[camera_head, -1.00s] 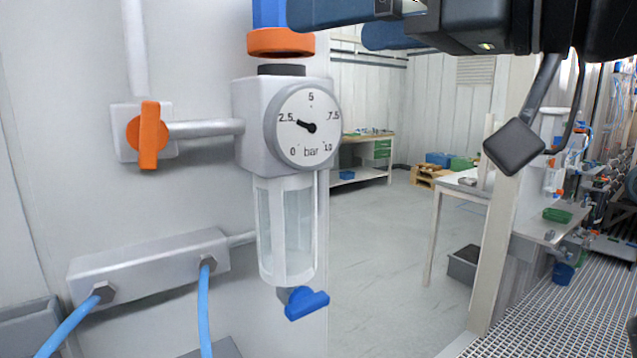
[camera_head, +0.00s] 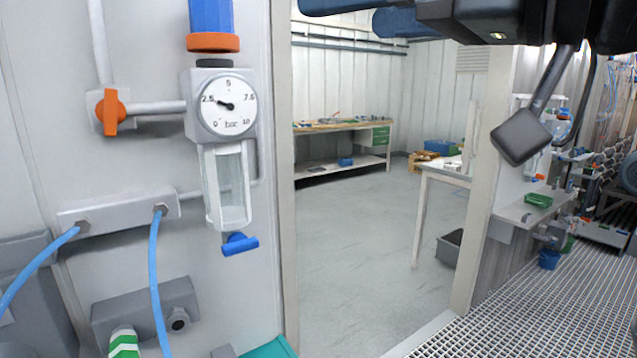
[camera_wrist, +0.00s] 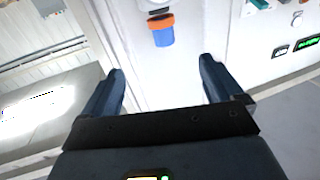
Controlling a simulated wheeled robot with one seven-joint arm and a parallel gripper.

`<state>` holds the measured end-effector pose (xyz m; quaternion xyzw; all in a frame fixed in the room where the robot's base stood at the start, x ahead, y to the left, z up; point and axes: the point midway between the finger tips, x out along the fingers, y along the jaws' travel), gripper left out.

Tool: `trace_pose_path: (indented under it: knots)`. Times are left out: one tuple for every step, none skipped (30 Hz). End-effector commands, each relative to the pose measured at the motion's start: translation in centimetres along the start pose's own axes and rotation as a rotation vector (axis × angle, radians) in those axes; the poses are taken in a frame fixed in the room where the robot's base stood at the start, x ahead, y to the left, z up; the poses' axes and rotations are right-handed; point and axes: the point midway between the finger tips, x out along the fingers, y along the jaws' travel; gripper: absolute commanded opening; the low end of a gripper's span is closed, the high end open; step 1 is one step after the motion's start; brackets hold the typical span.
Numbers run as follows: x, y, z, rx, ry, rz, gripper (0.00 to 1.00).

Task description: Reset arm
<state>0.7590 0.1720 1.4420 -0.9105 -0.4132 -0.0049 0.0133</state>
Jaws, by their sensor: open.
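My gripper (camera_wrist: 160,82) shows in the wrist view with its two dark fingers spread wide apart and nothing between them. Beyond the fingers is a white wall panel with a blue knob with an orange ring (camera_wrist: 162,32), clear of the fingers. In the head view my arm crosses the top right, and the gripper's fingertips are not clearly visible there.
A pressure gauge (camera_head: 228,105) is on the left wall, with an orange-handled valve (camera_head: 110,111), a clear bowl (camera_head: 227,188) and blue hoses (camera_head: 155,285). A doorway opens onto free floor (camera_head: 350,240). A workbench (camera_head: 345,128) stands behind; grating (camera_head: 500,320) lies at right.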

Motion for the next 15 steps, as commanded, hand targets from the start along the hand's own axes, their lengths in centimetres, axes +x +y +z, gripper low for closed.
trace_pose_path:
  knots:
    - [0.1, 0.1, 0.3, 0.012, 0.007, 0.0, 0.93]
    - [0.1, 0.2, 0.4, 0.017, 0.012, 0.001, 0.93]
    - [0.1, 0.3, 0.5, 0.024, 0.018, 0.002, 0.93]
    - [0.1, 0.4, 0.6, 0.03, 0.023, 0.003, 0.93]
    - [0.1, 0.5, 0.8, 0.037, 0.028, 0.004, 0.93]
    - [0.1, 0.6, 1.0, 0.046, 0.036, 0.005, 0.93]
    - [0.1, 0.7, 1.1, 0.054, 0.042, 0.006, 0.93]
    - [0.1, 0.8, 1.3, 0.062, 0.048, 0.008, 0.93]
    - [0.1, 1.0, 1.6, 0.073, 0.057, 0.011, 0.93]
    - [0.1, 1.1, 1.8, 0.083, 0.066, 0.014, 0.93]
    - [0.1, 1.3, 2.0, 0.093, 0.074, 0.016, 0.93]
    - [0.0, 1.5, 2.4, 0.108, 0.084, 0.021, 0.93]
    - [0.0, 1.7, 2.7, 0.119, 0.093, 0.024, 0.93]
    - [0.0, 1.9, 3.0, 0.131, 0.103, 0.028, 0.93]
    - [-0.1, 2.1, 3.4, 0.147, 0.115, 0.035, 0.93]
